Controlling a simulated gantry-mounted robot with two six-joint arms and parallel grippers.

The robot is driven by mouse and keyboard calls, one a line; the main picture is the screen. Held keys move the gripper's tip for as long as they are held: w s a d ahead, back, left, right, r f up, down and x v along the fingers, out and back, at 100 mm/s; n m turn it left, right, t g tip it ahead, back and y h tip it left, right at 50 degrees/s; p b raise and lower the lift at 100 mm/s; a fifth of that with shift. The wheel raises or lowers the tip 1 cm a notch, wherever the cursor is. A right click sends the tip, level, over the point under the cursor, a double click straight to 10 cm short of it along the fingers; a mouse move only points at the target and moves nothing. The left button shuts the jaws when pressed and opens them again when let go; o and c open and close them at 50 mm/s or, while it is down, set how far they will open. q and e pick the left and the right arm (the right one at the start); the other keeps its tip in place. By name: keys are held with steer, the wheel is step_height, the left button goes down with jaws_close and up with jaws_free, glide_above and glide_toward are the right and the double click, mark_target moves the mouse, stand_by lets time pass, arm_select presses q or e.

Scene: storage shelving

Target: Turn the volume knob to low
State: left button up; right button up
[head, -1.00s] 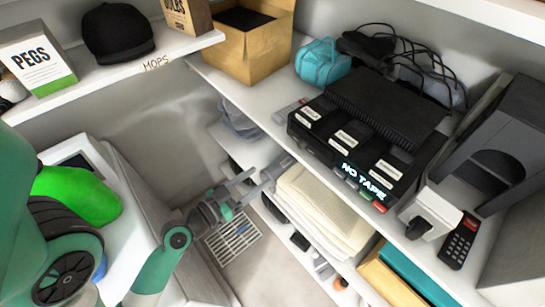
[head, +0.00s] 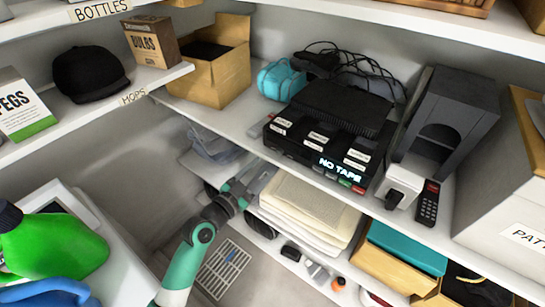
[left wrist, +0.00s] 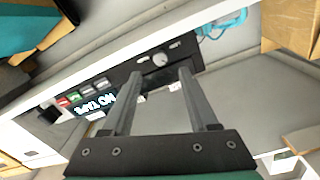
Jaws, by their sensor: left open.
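A black tape deck (head: 292,150) with a lit "NO TAPE" display sits on the middle shelf in the head view. In the left wrist view the black front panel of the deck (left wrist: 133,77) runs at a slant. A small round pale knob (left wrist: 160,60) shows on it, with tiny markings too small to read. My left gripper (left wrist: 162,72) is open and empty, its fingers pointing at the panel on either side of the knob's line. Contact with the knob cannot be told. In the head view my left gripper (head: 267,174) is at the deck's front left; the knob is not visible there. My right gripper is not in view.
A black box (head: 343,105) lies on the deck. A teal bag (head: 283,78) and cables are behind it. A white and grey machine (head: 403,181) and a remote (head: 428,203) stand to the right. Folded cloths (head: 310,205) lie on the shelf below, close to my left arm.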

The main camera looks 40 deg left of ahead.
mark_target(278, 154)
arm_select(q)
steer(key=w, duration=0.6)
steer(key=shift+w+a, duration=0.15)
steer(key=shift+a, duration=0.25)
jaws_close()
